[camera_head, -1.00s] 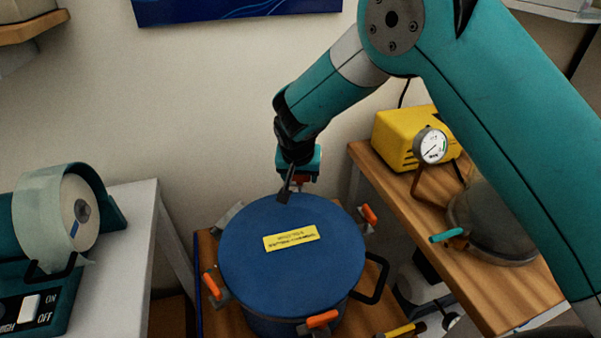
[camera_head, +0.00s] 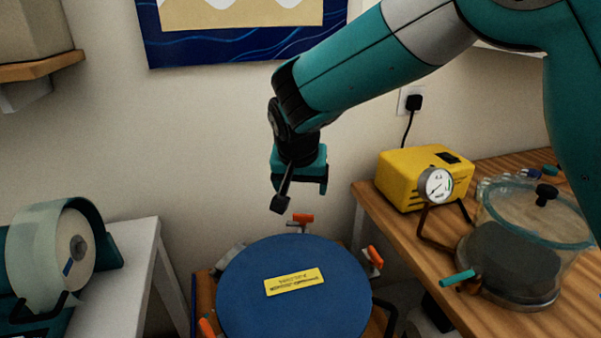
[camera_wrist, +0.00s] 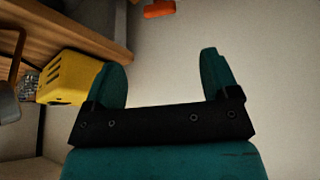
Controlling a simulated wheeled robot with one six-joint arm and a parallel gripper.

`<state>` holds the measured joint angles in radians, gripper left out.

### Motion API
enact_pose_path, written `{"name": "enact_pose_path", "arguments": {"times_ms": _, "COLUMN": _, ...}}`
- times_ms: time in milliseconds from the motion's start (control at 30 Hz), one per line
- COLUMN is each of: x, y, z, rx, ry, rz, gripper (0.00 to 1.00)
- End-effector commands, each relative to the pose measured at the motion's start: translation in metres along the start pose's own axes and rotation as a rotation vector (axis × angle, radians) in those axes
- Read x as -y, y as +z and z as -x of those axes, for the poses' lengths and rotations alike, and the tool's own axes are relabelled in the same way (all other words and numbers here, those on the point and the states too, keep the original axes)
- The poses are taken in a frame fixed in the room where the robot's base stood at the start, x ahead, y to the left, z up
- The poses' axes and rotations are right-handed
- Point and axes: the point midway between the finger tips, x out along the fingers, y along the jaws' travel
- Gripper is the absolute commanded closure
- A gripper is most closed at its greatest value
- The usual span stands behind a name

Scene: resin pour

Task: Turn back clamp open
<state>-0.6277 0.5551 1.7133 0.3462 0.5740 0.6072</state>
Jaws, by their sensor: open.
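The back clamp (camera_head: 303,219) has an orange handle and a grey stem at the far rim of a round pot with a blue lid (camera_head: 250,300). Its handle stands above the rim, crosswise in the picture; whether the clamp is open I cannot tell. My gripper (camera_head: 301,187) is above and apart from the handle, with nothing between its fingers. In the wrist view my gripper (camera_wrist: 163,62) has its two teal fingers wide apart and empty. An orange handle (camera_wrist: 159,8) shows at the top edge of that view, beyond the fingertips.
Other orange clamp handles sit at the lid's right (camera_head: 375,257) and left (camera_head: 207,327). A wooden bench (camera_head: 400,235) at right holds a yellow pump (camera_head: 410,180), a gauge (camera_head: 437,186) and a clear-lidded chamber (camera_head: 530,240). A tape dispenser (camera_head: 50,255) stands at left.

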Motion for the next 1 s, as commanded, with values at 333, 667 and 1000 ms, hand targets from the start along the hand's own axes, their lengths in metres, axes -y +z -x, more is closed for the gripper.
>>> {"name": "enact_pose_path", "arguments": {"times_ms": 333, "x": 0.000, "y": 0.000, "z": 0.046, "rx": -0.001, "ry": 0.000, "rz": 0.000, "gripper": 0.19}}
{"name": "enact_pose_path", "arguments": {"times_ms": 667, "x": 0.000, "y": 0.000, "z": 0.048, "rx": 0.000, "ry": 0.000, "rz": 0.001, "gripper": 0.19}}
{"name": "enact_pose_path", "arguments": {"times_ms": 1000, "x": -0.072, "y": 0.051, "z": 0.094, "rx": 0.145, "ry": -0.138, "rz": 0.261, "gripper": 0.19}}
